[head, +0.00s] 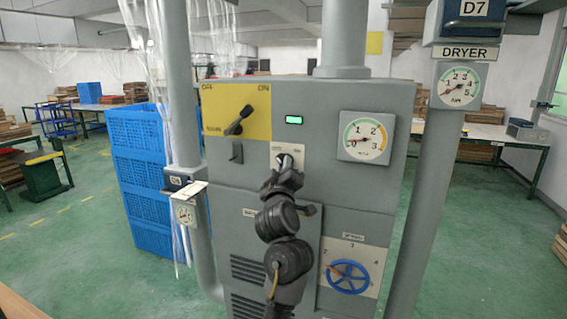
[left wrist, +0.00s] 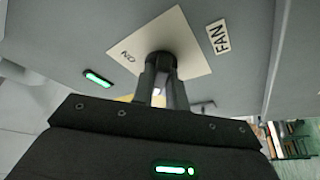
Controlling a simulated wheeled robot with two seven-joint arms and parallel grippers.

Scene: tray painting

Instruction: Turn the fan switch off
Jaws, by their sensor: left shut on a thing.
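The fan switch sits on a small pale plate (head: 278,149) on the front of the grey cabinet (head: 225,165). In the left wrist view the plate (left wrist: 185,42) is marked ON, with a FAN label (left wrist: 218,37) beside it. My left gripper (head: 288,168) is at the plate, with its fingers (left wrist: 160,80) shut on the dark switch knob (left wrist: 158,60). The fingers hide most of the knob, so its pointing direction cannot be told. My left arm covers the cabinet front below the switch. My right gripper does not show.
A yellow panel with a black lever (head: 239,121) is up and left of the switch. A green lit display (head: 294,120) is above it, a dial (head: 366,137) to the right, and a blue handwheel (head: 348,277) lower right. Grey pipes flank the cabinet; blue crates (head: 140,170) stand left.

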